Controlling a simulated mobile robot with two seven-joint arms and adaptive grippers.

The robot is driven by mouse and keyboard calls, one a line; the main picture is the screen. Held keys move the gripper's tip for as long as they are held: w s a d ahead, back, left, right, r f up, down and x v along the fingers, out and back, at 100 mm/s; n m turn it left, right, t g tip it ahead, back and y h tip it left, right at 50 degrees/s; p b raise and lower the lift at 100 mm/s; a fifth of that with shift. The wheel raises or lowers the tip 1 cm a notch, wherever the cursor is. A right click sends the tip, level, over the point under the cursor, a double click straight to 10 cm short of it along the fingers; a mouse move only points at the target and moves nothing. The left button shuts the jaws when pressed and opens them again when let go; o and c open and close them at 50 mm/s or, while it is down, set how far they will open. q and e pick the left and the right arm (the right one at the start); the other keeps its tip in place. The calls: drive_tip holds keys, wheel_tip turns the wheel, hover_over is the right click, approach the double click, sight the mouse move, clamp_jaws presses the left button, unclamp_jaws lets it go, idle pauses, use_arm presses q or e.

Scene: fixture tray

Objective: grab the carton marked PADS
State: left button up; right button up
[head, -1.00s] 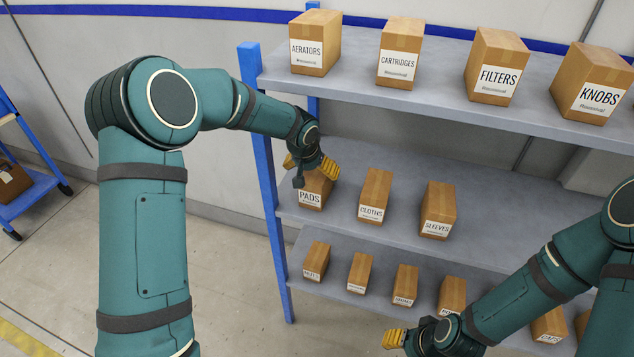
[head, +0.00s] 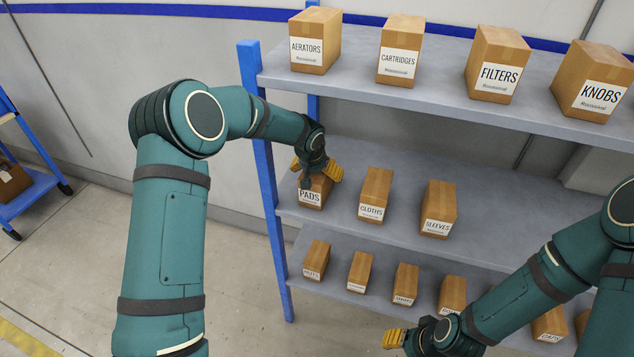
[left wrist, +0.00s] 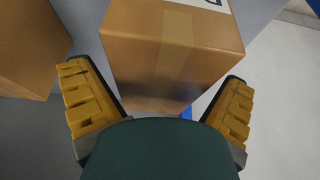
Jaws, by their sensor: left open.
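The PADS carton (head: 316,190) is a brown box with a white label, upright at the left end of the middle shelf. In the left wrist view the PADS carton (left wrist: 172,52) fills the upper middle, with only a corner of its label showing. My left gripper (head: 317,172) is open at the top of the carton, with its yellow fingers to either side. In the left wrist view the fingers of my left gripper (left wrist: 155,108) are apart, with the near part of the carton between them. My right gripper (head: 400,337) is low at the right, away from the carton; its opening is unclear.
The CLOTHS carton (head: 375,194) stands right of PADS, and the SLEEVES carton (head: 439,209) is further right. The upper shelf (head: 440,98) holds several cartons above, and smaller cartons stand on the lower shelf. A blue post (head: 265,180) is close on the left.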

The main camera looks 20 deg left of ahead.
use_arm(q)
drive_tip(key=shift+f+b, duration=0.25)
drive_tip(key=shift+b, duration=0.15)
idle(0.5)
drive_tip(key=c, duration=1.2)
